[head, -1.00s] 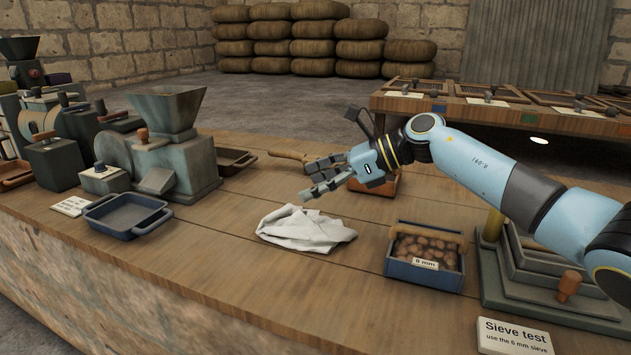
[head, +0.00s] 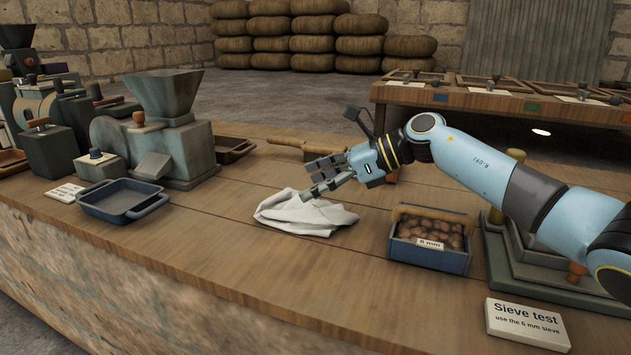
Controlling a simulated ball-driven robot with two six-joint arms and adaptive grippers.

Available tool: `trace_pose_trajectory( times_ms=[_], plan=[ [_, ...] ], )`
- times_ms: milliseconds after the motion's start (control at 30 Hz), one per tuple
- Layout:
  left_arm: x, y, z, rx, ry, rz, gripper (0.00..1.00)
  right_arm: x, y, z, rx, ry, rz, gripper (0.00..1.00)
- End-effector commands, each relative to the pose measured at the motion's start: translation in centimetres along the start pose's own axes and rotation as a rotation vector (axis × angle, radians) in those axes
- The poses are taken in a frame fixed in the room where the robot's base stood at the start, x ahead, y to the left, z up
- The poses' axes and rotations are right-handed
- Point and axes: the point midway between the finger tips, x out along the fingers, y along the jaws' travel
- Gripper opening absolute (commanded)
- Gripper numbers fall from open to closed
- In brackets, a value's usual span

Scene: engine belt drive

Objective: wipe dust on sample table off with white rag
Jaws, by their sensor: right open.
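The white rag (head: 300,215) lies crumpled on the wooden sample table (head: 250,250), near the middle of the view. My right gripper (head: 308,190) is open at the rag's upper edge, with its fingers pointing left and down. A fingertip overlaps the rag in the picture; I cannot tell whether it touches. No dust can be made out clearly on the table top. My left gripper is not in view.
A blue tray (head: 122,200) and a hopper mill (head: 165,130) stand at the left. The table's front middle is clear.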

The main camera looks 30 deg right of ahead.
Motion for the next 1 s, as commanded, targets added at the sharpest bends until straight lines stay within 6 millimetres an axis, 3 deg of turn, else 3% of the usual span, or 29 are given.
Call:
trace_pose_trajectory(
  times_ms=[167,1000],
  plan=[
    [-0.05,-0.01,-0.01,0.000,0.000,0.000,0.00,-0.03,-0.01,0.07,0.000,0.000,0.000,0.71],
    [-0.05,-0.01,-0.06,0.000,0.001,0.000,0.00,-0.02,0.00,0.04,0.000,0.000,0.000,0.10]
  ],
)
